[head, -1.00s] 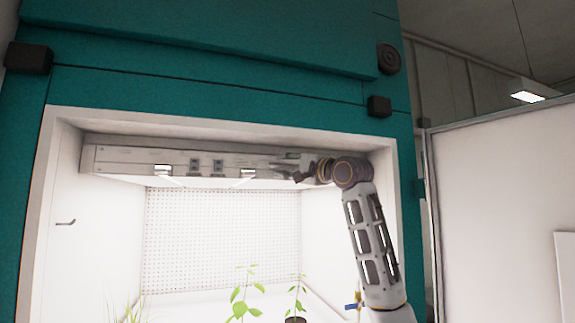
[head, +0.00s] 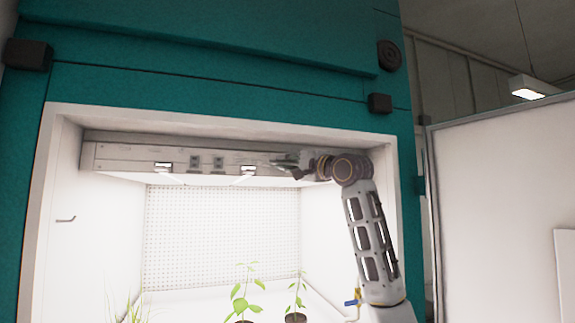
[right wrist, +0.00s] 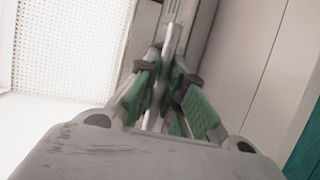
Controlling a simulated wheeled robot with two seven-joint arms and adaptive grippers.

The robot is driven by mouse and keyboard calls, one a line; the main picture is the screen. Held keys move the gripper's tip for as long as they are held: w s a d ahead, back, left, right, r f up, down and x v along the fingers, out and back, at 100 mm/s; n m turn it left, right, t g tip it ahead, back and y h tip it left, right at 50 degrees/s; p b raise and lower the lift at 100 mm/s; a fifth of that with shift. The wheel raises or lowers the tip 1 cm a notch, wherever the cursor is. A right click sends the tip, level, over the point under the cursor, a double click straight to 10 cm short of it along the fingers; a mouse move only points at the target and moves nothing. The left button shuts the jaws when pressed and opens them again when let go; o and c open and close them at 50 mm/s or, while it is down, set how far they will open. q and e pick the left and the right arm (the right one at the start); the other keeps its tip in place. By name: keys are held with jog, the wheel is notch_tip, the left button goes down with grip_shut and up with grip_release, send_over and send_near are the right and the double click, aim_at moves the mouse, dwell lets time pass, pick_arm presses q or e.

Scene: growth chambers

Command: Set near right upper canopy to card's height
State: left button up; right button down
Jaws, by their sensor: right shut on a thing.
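The upper canopy (head: 120,158) is a long pale bar with lights under it, across the top of the open chamber. My right gripper (head: 285,167) is at the right part of its front edge. In the right wrist view my right gripper (right wrist: 160,85) has its green-padded fingers closed around a thin pale upright piece (right wrist: 170,45); how that piece joins the canopy is not clear. I cannot make out a height card in either view. My left gripper is not in view.
Green plants (head: 243,295) stand on the chamber floor below the canopy. A small hook (head: 65,219) is on the left inner wall. The open white door (head: 500,210) stands to the right of my right arm. The space under the canopy is free above the plants.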

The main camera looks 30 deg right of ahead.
notch_tip(320, 180, down, 10)
jog(key=b, duration=0.7)
dwell(0.4)
jog(key=c, duration=1.5)
grip_release()
jog(key=shift+s, duration=0.1)
jog(key=v, duration=1.2)
